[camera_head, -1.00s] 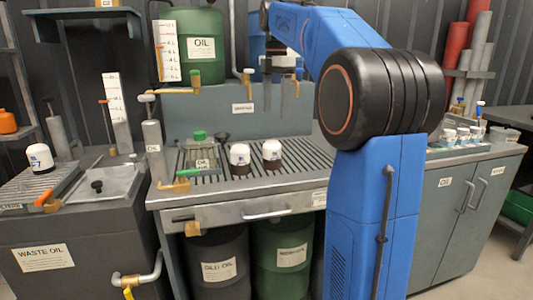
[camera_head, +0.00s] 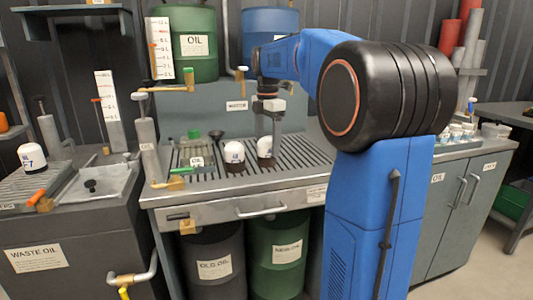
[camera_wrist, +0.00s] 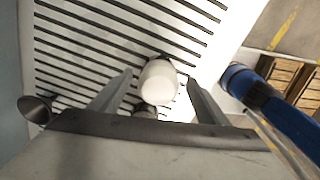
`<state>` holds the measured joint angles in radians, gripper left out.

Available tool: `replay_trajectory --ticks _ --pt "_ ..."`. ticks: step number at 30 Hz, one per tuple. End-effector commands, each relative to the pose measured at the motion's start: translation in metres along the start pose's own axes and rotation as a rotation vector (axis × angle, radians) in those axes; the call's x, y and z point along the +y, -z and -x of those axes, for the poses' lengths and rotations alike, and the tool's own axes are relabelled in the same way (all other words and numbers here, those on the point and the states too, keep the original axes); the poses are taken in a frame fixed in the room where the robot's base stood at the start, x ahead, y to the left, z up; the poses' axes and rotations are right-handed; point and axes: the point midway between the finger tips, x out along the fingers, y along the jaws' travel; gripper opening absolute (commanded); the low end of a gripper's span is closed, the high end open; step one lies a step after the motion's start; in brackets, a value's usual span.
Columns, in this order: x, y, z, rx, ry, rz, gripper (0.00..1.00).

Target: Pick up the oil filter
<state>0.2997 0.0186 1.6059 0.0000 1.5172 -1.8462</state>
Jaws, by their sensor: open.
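A similar white canister (camera_head: 32,157) stands on the waste oil unit at the left. My gripper (camera_head: 267,138) points down at the right canister, its fingers around the canister's upper part or just behind it. In the wrist view, a white rounded top (camera_wrist: 159,82) lies between the open fingers, with gaps on both sides.
A dark funnel (camera_head: 216,135) and a green-capped oil can (camera_head: 194,150) stand left of the canisters. Oil drums (camera_head: 195,43) stand on the raised shelf behind. Slatted bench surface (camera_head: 300,150) is free right of the canisters.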

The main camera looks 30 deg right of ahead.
Motion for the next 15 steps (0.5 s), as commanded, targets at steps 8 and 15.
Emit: replay_trajectory --ticks 8,15 --pt "0.002 0.003 -0.031 0.000 0.001 0.000 0.69" --pt "0.002 0.003 -0.034 0.000 0.000 0.000 0.69"
